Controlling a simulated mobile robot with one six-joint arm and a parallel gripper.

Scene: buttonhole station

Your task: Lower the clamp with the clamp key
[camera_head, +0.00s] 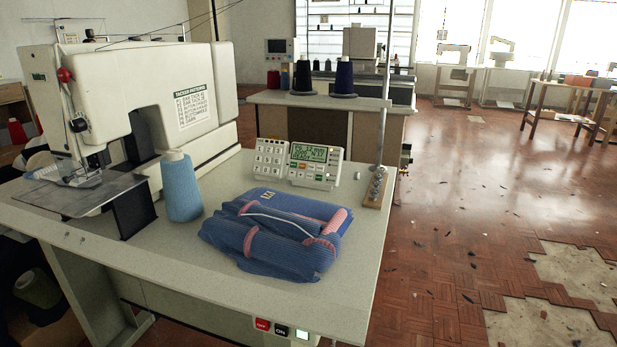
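The white sewing machine (150,85) stands on the left of the table. Its clamp (82,178) sits under the needle head above a metal plate; whether it is raised or lowered is too small to tell. A small keypad (270,157) and a control panel (314,163) with a green lit display stand at the back of the table. Their keys are too small to read, so I cannot tell which is the clamp key. My gripper is not in view.
A light blue thread cone (180,188) stands beside the plate. A folded blue garment with pink trim (275,232) lies in front of the panel. A thread stand post (383,120) rises at the table's right. Red and black switches (272,327) sit under the front edge.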

